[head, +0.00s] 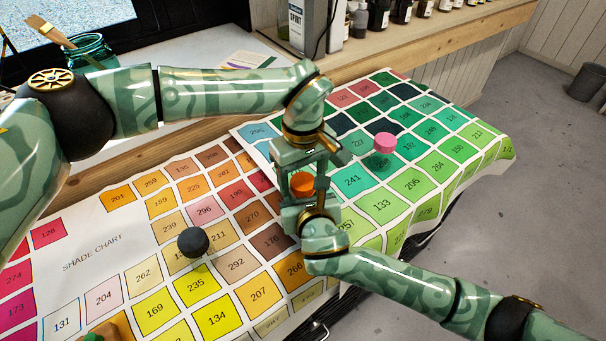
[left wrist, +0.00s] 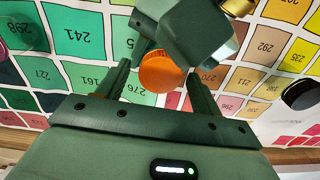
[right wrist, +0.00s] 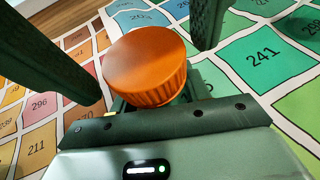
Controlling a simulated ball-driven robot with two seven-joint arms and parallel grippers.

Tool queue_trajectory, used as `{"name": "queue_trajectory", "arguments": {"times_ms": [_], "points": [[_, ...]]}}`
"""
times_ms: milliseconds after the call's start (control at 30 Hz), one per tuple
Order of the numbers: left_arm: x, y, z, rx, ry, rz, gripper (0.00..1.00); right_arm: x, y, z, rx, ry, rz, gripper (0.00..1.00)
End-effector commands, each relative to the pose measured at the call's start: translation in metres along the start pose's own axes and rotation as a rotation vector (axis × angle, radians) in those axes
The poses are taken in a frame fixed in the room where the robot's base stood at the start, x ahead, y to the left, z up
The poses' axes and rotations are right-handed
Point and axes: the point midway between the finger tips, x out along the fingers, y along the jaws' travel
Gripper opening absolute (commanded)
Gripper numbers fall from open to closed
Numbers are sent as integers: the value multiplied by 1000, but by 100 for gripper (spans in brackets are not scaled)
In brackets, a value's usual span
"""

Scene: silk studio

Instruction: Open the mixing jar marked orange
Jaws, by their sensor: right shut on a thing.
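The jar's ribbed orange lid (head: 302,183) shows between my two grippers above the shade chart. It is large and close in the right wrist view (right wrist: 150,68); the jar body under it is hidden. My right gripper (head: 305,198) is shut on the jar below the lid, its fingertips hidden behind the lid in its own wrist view. My left gripper (head: 303,172) comes from the other side. Its fingers stand open on either side of the orange lid in the left wrist view (left wrist: 160,72), with gaps visible between fingers and lid.
A jar with a dark lid (head: 193,242) and one with a pink lid (head: 384,142) stand on the chart. A green-topped thing (head: 93,337) is at the bottom edge. A glass with brushes (head: 92,52) and a row of bottles (head: 425,9) are at the back.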

Motion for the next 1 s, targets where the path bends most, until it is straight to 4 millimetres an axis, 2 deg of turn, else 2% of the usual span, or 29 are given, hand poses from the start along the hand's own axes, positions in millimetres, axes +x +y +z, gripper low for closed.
{"name": "queue_trajectory", "arguments": {"times_ms": [167, 400, 567, 800, 867, 1000], "points": [[-3, 0, 0, 1, 1, 0, 66, 0, 0, 0, 0, 0, 0, 0], [-35, 0, 0, 1, 2, 1, 66, 0, 0, 0, 0, 0, 0, 0], [-49, 0, 1, -5, -2, 0, 63, 0, 0, 0, 0, 0, 0, 0], [-76, 0, 0, -88, -3, 0, 63, 0, 0, 0, 0, 0, 0, 0], [-75, 0, 0, -96, -3, -1, 63, 0, 0, 0, 0, 0, 0, 0], [-56, -1, 0, -97, -4, -3, 63, 0, 0, 0, 0, 0, 0, 0]]}}
